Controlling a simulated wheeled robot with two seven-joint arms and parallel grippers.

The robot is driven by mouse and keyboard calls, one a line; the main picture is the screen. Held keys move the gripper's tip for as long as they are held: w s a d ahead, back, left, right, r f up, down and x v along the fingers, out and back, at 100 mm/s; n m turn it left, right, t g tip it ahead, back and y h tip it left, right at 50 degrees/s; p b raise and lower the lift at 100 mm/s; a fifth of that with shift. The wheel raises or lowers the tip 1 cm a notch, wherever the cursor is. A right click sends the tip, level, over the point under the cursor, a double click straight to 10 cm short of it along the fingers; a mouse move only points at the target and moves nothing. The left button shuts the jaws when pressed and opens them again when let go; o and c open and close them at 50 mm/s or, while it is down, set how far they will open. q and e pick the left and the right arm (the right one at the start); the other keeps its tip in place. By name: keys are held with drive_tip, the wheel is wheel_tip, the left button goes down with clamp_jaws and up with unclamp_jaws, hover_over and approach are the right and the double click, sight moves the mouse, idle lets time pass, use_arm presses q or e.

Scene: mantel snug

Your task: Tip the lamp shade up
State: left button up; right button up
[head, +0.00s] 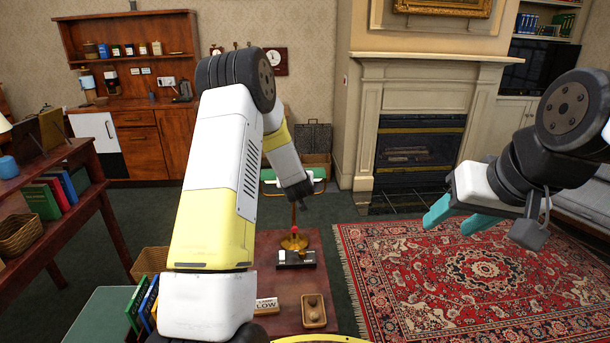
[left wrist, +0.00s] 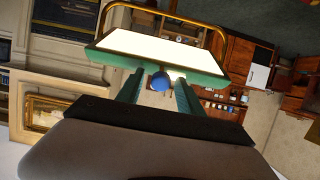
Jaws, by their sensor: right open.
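The lamp has a green shade (head: 318,173) on a brass stem and round brass base (head: 294,242), standing on the desk. In the left wrist view the shade (left wrist: 203,76) shows a bright white underside, a green rim and a curved brass frame (left wrist: 170,14). A blue ball-shaped knob (left wrist: 161,84) is at its near edge. My left gripper (left wrist: 160,76) is open, one finger on each side of the knob, with small gaps showing; contact cannot be told. My right gripper (head: 455,221) is open and empty, off to the right above the rug.
The reddish desk (head: 283,285) holds a black stand (head: 296,259), a small sign (head: 266,305) and a wooden tray (head: 314,311). Books (head: 142,303) stand left of my left arm. A patterned rug (head: 470,275), fireplace (head: 415,150) and sofa lie to the right.

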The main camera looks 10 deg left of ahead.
use_arm(q)
drive_tip(key=v, duration=0.7)
drive_tip(key=shift+s, duration=0.35)
drive_tip(key=shift+d+r, duration=0.1)
drive_tip(key=s+d+r+m+g+h, duration=0.2)
drive_tip(key=s+d+r+h, duration=0.4)
drive_tip(key=s+r, duration=0.75)
drive_tip(key=s+r+m+g, duration=0.1)
drive_tip(key=s+g, duration=0.4)
drive_tip(key=s, duration=2)
drive_tip(key=shift+d+r+m, duration=0.2)
drive_tip(key=shift+r+m, duration=0.2)
drive_tip(key=shift+r, duration=0.5)
drive_tip(key=shift+c, duration=0.4)
